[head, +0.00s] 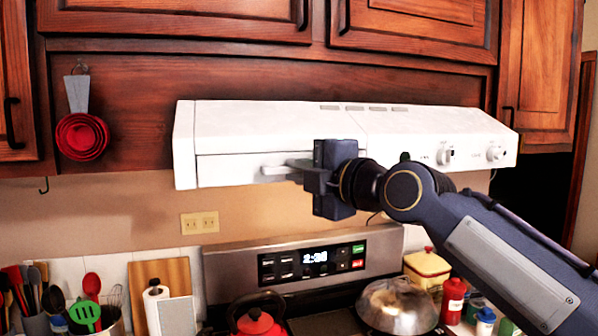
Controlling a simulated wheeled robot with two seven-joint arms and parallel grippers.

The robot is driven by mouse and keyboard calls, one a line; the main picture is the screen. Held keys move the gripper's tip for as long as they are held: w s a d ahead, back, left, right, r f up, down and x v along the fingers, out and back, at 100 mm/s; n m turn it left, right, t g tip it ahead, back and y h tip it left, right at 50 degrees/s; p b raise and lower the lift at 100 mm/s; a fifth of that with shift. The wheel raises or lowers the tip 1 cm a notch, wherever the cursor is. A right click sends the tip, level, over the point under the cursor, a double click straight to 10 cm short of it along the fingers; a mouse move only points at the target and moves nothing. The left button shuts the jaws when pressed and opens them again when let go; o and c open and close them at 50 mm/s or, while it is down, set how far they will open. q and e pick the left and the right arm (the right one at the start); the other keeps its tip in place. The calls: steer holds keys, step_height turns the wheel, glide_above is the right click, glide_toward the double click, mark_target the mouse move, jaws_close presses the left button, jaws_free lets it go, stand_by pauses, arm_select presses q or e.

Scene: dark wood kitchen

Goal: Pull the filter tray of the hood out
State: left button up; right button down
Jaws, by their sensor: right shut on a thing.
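The white range hood (270,125) hangs under the dark wood cabinets in the head view. The filter tray (228,170) is the white panel along the lower left front of the hood. Its pale bar handle (278,170) stands out from the front. My right gripper (308,176) comes in from the right and is shut on the handle. The gripper hides the handle's right end and part of the tray's front. The tray's front looks about level with the hood's front; I cannot tell whether it stands out slightly. My left gripper is not in view.
Below are a stove with a clock panel (312,262), a red kettle (258,318) and a domed silver lid (398,304). Red measuring cups (82,137) hang at left. Hood knobs (494,153) are at right. The space in front of the hood's left part is clear.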

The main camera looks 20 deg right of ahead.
steer(key=s+b, duration=0.4)
steer(key=s, duration=1.6)
steer(key=shift+s+d, duration=0.2)
steer(key=shift+d, duration=0.1)
steer(key=shift+f, duration=0.1)
steer(key=c, duration=1.5)
jaws_free()
steer(key=b+v, duration=0.1)
steer(key=v, duration=0.6)
steer(key=shift+s+d+b, duration=0.2)
steer(key=shift+s+b, duration=0.15)
